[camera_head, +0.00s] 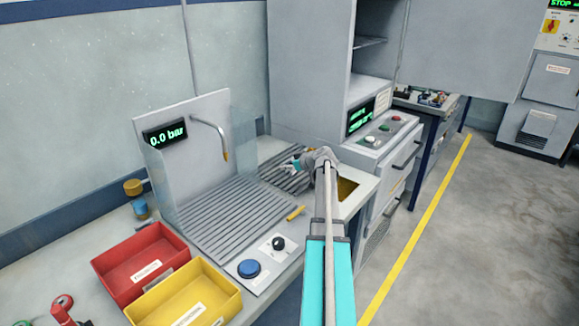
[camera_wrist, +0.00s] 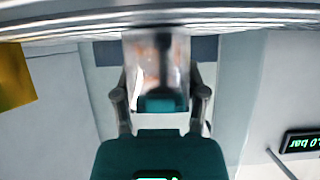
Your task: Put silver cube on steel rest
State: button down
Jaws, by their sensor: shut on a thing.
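My gripper (camera_head: 297,164) reaches over the far end of the bench, low above slatted metal. In the wrist view my gripper (camera_wrist: 160,85) is shut on the silver cube (camera_wrist: 155,55), a shiny block with brownish reflections between the two fingers. In the head view the cube is hidden or too small to make out. A slatted steel rest (camera_head: 270,178) lies below and beside my gripper. A ribbed metal edge, likely that rest (camera_wrist: 230,16), crosses the top of the wrist view near the cube. I cannot tell whether they touch.
A larger ribbed drainboard (camera_head: 225,222) lies nearer, with a clear side panel (camera_head: 165,185) and a bent spout (camera_head: 212,135) behind it. A red bin (camera_head: 140,258) and a yellow bin (camera_head: 185,295) stand front left. A cabinet (camera_head: 310,75) rises behind my gripper.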

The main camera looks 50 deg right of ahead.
jog(key=shift+c, duration=0.4)
grip_release()
jog(key=shift+r, duration=0.1)
jog(key=p+v, duration=0.5)
jog(key=v, duration=0.5)
jog(key=shift+s+r, duration=0.1)
jog(key=shift+p+v, duration=0.45)
jog(key=shift+v, duration=0.4)
